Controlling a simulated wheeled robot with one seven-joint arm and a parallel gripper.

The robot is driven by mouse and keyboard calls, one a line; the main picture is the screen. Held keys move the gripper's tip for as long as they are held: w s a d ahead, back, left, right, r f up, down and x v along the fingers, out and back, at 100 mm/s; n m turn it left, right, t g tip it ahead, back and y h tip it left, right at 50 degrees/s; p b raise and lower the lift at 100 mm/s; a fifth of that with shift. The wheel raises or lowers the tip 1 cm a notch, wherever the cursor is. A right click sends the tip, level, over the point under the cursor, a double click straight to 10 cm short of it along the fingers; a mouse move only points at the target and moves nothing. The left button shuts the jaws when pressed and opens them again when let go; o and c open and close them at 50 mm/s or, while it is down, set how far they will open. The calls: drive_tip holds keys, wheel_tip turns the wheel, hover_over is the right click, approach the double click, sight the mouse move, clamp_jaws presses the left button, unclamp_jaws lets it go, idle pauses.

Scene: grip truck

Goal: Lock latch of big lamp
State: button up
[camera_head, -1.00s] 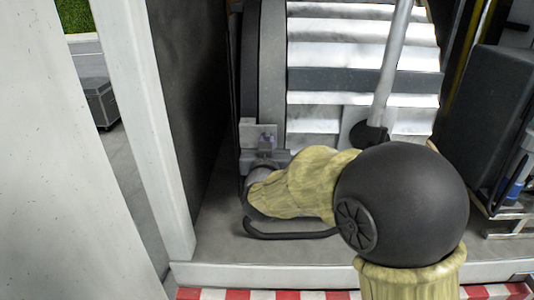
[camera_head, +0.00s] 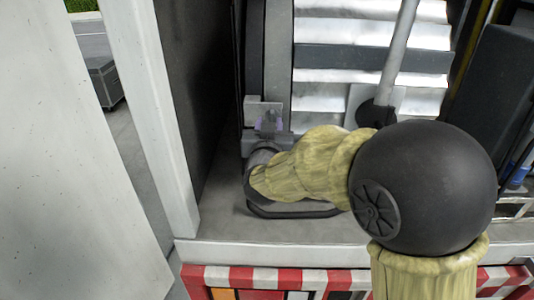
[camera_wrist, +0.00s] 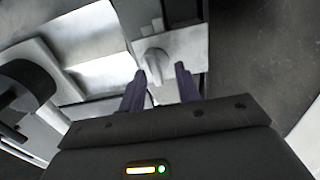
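The big lamp (camera_head: 355,57), with bright slats and a dark rim, stands in the truck bay, top middle of the head view. Its latch seems to be the pale grey plate (camera_head: 252,111) at the lower left of the lamp; in the wrist view it is a light plate with a raised grey knob (camera_wrist: 154,62). My gripper (camera_wrist: 164,72) has two purple fingers, apart with an empty gap between their tips. The knob lies just ahead of the tips, near the left one; contact cannot be told. In the head view, my arm hides part of the area below the latch.
A pale post (camera_head: 152,120) and a dark wall stand left of the lamp. A dark case (camera_head: 500,95) stands at the right. A grey pole (camera_head: 397,55) crosses in front of the lamp. The truck bed's front edge (camera_head: 270,253) has red and white stripes below.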

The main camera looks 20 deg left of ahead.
drive_tip(key=b+v, duration=0.3)
drive_tip(key=v, duration=1.2)
drive_tip(key=shift+s+d, duration=0.2)
drive_tip(key=shift+s, duration=0.15)
drive_tip(key=w+d+f+g+p, duration=0.1)
drive_tip(key=w+d+f+g, duration=0.25)
drive_tip(key=d+f, duration=0.25)
drive_tip(key=w+d+f+g+p, duration=0.1)
drive_tip(key=w+d+f+g, duration=0.1)
drive_tip(key=d+f+g, duration=0.3)
drive_tip(key=s+d+f+m+g+h, duration=0.1)
drive_tip(key=s+d+f+g+h, duration=0.1)
drive_tip(key=d, duration=0.7)
drive_tip(key=s+d+f+m+g+h, duration=0.1)
drive_tip(key=s+d+f+g+h, duration=0.1)
drive_tip(key=s+d+f+g, duration=0.2)
drive_tip(key=s+d+f+p, duration=0.1)
drive_tip(key=s+d+f, duration=0.2)
drive_tip(key=s+d, duration=0.1)
drive_tip(key=shift+s+d+f+m, duration=0.3)
drive_tip(key=shift+s+d, duration=0.1)
drive_tip(key=shift+d, duration=0.2)
